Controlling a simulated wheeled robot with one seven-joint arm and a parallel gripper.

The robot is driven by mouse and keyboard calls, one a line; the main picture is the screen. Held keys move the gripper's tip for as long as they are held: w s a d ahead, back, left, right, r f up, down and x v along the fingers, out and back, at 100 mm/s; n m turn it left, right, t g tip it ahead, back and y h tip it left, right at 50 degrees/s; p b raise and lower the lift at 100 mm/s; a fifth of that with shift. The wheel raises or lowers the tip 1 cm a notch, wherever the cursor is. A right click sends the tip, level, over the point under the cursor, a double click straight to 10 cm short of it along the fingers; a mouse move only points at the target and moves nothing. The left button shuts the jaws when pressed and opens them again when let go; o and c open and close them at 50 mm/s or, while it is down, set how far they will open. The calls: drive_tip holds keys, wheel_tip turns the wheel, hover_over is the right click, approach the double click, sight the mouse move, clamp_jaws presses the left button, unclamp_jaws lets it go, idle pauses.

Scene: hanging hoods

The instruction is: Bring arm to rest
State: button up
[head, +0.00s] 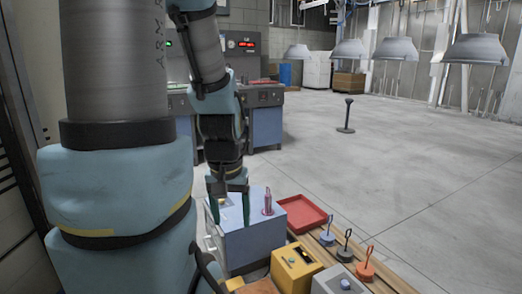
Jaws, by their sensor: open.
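My arm comes down from the top of the head view, and my gripper (230,212) hangs at its end, pointing downward. Its two dark fingers are spread apart with a gap between them, and I see nothing gripped. The gripper is in front of or over a blue-grey box (250,240) with a pinkish upright piece (267,202) on its top. A small yellow spot (222,201) shows by the left finger. I cannot tell whether the fingertips touch the box. My large upper arm links hide much of the left side.
A red tray (303,226) lies right of the box. A yellow box (296,266), a pale box with a blue button (340,282) and several coloured ringed pegs (346,248) stand along the wooden bench. Grey hoods (394,48) hang farther back. The floor (430,150) to the right is mostly clear.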

wheel_tip(320, 180, up, 14)
drive_tip(key=p, duration=1.2)
